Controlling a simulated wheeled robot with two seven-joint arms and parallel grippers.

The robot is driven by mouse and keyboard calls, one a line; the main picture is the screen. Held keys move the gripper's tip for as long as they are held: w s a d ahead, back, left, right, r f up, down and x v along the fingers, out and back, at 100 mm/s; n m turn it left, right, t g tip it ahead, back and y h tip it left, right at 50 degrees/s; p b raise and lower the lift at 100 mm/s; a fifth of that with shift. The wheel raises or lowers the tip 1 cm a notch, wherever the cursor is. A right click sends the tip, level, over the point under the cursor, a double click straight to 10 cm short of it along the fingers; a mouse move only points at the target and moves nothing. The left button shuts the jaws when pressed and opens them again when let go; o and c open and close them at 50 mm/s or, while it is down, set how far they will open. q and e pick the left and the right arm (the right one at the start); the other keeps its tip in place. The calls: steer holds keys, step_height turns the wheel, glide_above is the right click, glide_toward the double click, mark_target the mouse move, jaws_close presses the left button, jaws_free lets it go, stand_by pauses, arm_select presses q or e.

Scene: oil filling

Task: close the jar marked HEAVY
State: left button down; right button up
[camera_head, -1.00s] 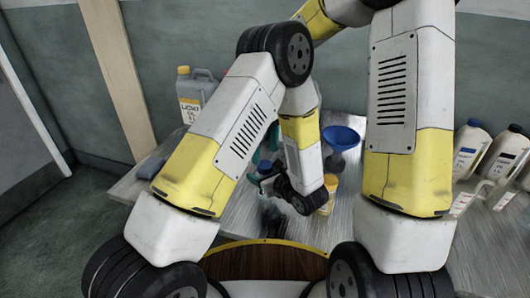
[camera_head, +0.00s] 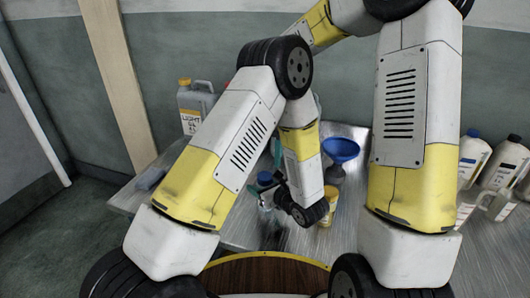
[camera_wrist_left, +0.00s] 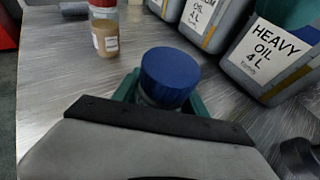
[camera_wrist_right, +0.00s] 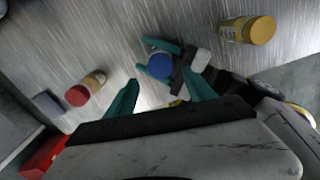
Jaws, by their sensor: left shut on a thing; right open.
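A small clear jar with a blue lid (camera_wrist_left: 170,75) stands between the teal fingers of my left gripper (camera_wrist_left: 160,98), which is shut on it. The lid sits on top; I cannot tell how tight it is. No marking on this jar is readable. The blue lid also shows in the head view (camera_head: 265,178) and the right wrist view (camera_wrist_right: 158,66), where left-gripper fingers (camera_wrist_right: 166,62) flank the jar. My right gripper (camera_wrist_right: 160,90) is open and empty above the jar, its fingers apart. In the head view, its teal fingers (camera_head: 277,143) show partly behind my left arm.
A red-lidded jar with brown contents (camera_wrist_left: 104,30) and a yellow-lidded jar (camera_wrist_right: 248,30) stand nearby. A canister labelled HEAVY OIL (camera_wrist_left: 270,50) stands behind. A blue funnel (camera_head: 340,150), a LIGHT canister (camera_head: 192,105) and white bottles (camera_head: 475,155) are on the metal table.

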mark_target(265, 176)
steer(key=n, duration=0.6)
steer(key=shift+r, duration=0.4)
steer(key=shift+f, duration=0.15)
step_height(265, 176, down, 8)
steer(key=shift+r, duration=0.1)
jaws_close()
steer(key=m, duration=0.6)
stand_by(0.5)
